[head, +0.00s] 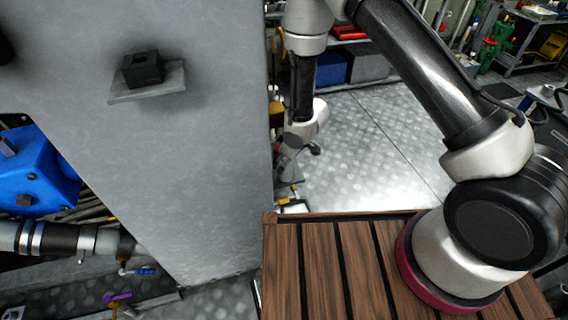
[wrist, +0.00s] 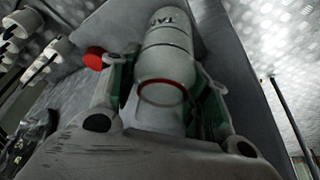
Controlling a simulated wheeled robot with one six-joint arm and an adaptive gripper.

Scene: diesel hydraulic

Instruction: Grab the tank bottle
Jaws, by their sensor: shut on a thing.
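The tank bottle (wrist: 168,50) is a pale cylinder with dark lettering, partly readable as "TA", and a red ring near its close end. It shows in the wrist view. My gripper (wrist: 168,82) has a finger on each side of it and is shut on it. In the head view my gripper (head: 290,158) hangs beside the grey pillar's right edge, small and partly hidden, and I cannot make out the bottle there.
A broad grey pillar (head: 200,190) with a small shelf (head: 150,85) stands left of my arm. A slatted wooden deck (head: 335,265) is in front. Bare metal floor (head: 375,150) lies beyond. Blue machinery (head: 35,170) is at the left. A red thing (wrist: 94,58) is beside the left finger.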

